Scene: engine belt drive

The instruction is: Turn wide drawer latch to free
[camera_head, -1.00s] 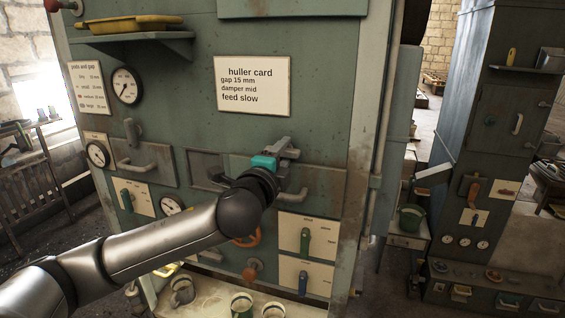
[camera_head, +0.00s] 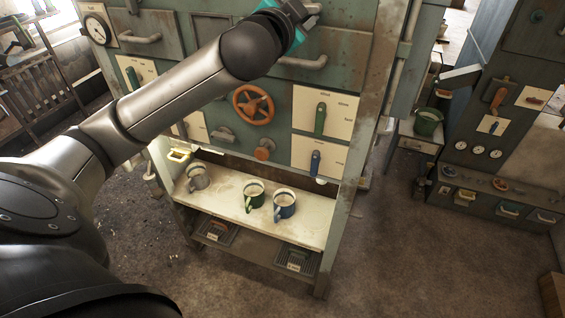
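My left arm crosses from the left, and my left gripper (camera_head: 302,14) is at the top edge of the head view. It is in front of the upper part of a wide grey-green drawer front (camera_head: 340,52) with a bar handle (camera_head: 300,62). The gripper's fingers are small and partly cut off, so I cannot tell whether they are open or shut or touching anything. I cannot make out the drawer latch; the gripper and wrist cover part of that drawer front. My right gripper is not in view.
Below are an orange handwheel (camera_head: 254,105), a green lever (camera_head: 320,118) and a blue lever (camera_head: 315,162). A pale shelf (camera_head: 228,188) carries a grey mug (camera_head: 197,178), a green mug (camera_head: 253,196) and a blue mug (camera_head: 284,204). Floor at the right is open.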

